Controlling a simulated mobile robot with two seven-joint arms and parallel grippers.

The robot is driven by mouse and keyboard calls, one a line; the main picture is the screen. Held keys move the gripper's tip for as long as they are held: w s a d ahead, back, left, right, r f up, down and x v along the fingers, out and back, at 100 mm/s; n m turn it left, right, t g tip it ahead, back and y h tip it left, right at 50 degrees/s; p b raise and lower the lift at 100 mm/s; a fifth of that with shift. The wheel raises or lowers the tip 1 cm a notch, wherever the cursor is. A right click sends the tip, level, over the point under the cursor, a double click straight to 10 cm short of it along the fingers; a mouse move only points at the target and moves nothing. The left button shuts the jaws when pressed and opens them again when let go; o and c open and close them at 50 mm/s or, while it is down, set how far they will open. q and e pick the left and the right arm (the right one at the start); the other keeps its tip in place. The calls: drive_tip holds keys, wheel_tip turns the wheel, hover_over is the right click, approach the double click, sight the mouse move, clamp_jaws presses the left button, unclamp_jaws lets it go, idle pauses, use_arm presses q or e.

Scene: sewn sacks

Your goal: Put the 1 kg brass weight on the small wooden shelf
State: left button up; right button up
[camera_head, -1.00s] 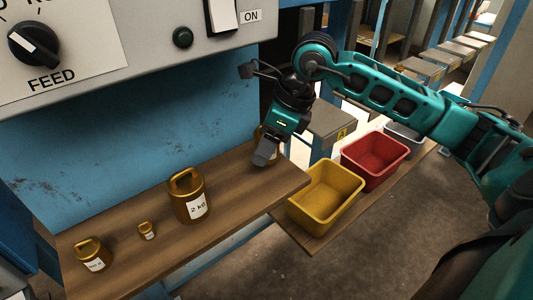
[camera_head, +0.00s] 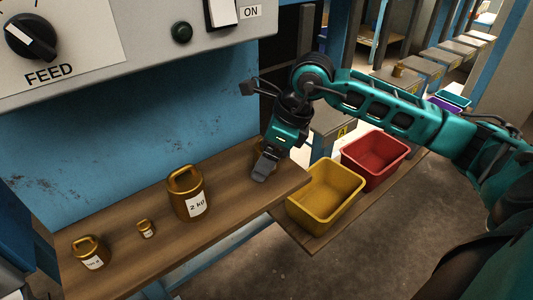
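A brass weight (camera_head: 257,157) stands at the right end of a wooden board (camera_head: 235,200), mostly hidden behind my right gripper (camera_head: 260,178); no label shows on it. The gripper points down in front of it, and I cannot tell whether its fingers are open or around the weight. A large brass weight (camera_head: 184,184) labelled 2 kg, a tiny one (camera_head: 143,226) and a smaller one (camera_head: 84,244) stand further left; the last two labels are too small to read. I cannot tell which is the 1 kg weight. My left gripper is not in view.
A yellow bin (camera_head: 325,205) and a red bin (camera_head: 375,165) stand on a lower board to the right. A grey control panel (camera_head: 150,50) overhangs the back. A small brass-coloured object (camera_head: 399,70) sits on a distant grey box. The board's front middle is clear.

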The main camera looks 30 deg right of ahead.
drive_tip(key=shift+r, duration=0.1)
drive_tip(key=shift+r, duration=0.3)
use_arm(q)
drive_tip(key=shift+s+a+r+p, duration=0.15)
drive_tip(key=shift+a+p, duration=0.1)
drive_tip(key=shift+p, duration=0.3)
use_arm(e)
drive_tip(key=v, duration=0.7)
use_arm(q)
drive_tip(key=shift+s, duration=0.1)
use_arm(e)
drive_tip(key=shift+s, duration=0.1)
